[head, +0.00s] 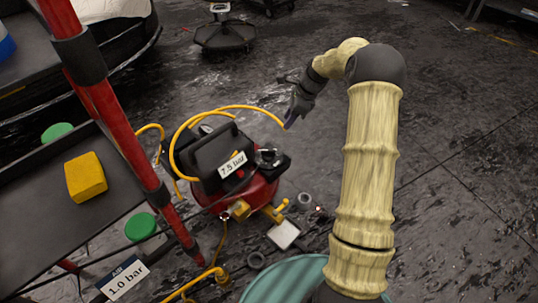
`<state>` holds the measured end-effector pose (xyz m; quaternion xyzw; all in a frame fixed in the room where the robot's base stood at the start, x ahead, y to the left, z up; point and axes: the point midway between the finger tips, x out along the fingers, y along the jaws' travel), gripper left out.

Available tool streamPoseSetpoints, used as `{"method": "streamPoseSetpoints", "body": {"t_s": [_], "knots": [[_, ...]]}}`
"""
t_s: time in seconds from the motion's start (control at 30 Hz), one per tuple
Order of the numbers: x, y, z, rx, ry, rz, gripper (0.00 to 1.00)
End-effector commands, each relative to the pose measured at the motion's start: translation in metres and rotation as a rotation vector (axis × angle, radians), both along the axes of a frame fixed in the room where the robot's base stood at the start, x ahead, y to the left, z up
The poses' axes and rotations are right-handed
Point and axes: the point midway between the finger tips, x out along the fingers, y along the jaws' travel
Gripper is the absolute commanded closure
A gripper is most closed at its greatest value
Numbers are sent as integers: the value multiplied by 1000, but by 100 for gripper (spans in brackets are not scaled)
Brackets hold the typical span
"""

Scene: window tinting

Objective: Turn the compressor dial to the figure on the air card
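The compressor (208,187) is red and black and stands on the floor left of centre, with a yellow hose looping over it. A dark round knob with a paler top, which looks like the dial (268,157), sits on its right side. A white label on the compressor (232,165) reads "7.5 bar". The air card (124,278) at the lower left reads "AIR 1.0 bar". My gripper (291,118) is above and right of the dial in the picture, apart from it. Its fingers are small and dark, so their opening is unclear. The dial's pointer cannot be read.
A dark cart with red posts (130,150) stands at the left, carrying a yellow block (85,176). A teal round container (285,280) is at the bottom. Small parts and a yellow hose lie near the compressor. The floor at right is clear.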

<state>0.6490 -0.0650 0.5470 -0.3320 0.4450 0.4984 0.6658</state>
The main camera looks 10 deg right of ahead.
Motion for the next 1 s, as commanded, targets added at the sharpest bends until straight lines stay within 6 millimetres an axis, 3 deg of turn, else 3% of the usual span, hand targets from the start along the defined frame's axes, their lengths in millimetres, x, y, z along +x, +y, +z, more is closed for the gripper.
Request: {"method": "streamPoseSetpoints", "body": {"t_s": [0.27, 0.43, 1.0], "knots": [[0, 0, 1, 0, 0, 1, 65], [1, 4, -10, 0, 1, 3, 65], [10, 38, -99, 0, 0, 3, 65]]}}
